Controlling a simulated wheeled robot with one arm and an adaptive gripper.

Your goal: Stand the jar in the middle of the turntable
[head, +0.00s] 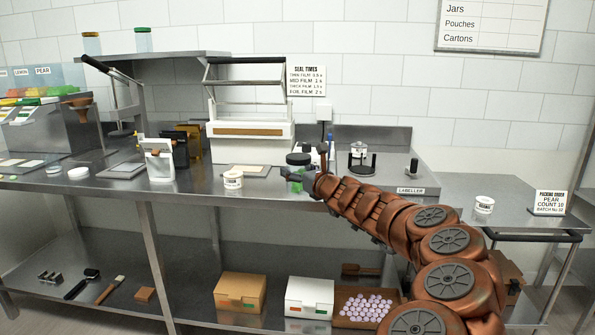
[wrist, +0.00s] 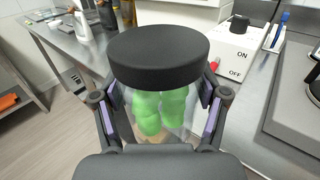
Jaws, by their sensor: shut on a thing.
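The jar (head: 297,172) is clear with green gummies inside and a black lid. In the wrist view the jar (wrist: 160,90) stands between my two fingers, its lid large in front of the camera. My gripper (head: 318,180) is shut on it, near the front edge of the bench, left of the labeller; the fingers also show in the wrist view (wrist: 160,112). The turntable (head: 360,168) appears to be the round plate on the labeller, to the right of the jar and apart from it. Part of a dark round piece (wrist: 314,88) shows at the wrist view's right edge.
The labeller (head: 410,190) stands right of my gripper, with a black knob on top. A white sealer (head: 250,140) stands behind left, and a small labelled tub (head: 233,179) left of the jar. In the wrist view a white ON/OFF switch box (wrist: 238,48) lies beyond the jar.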

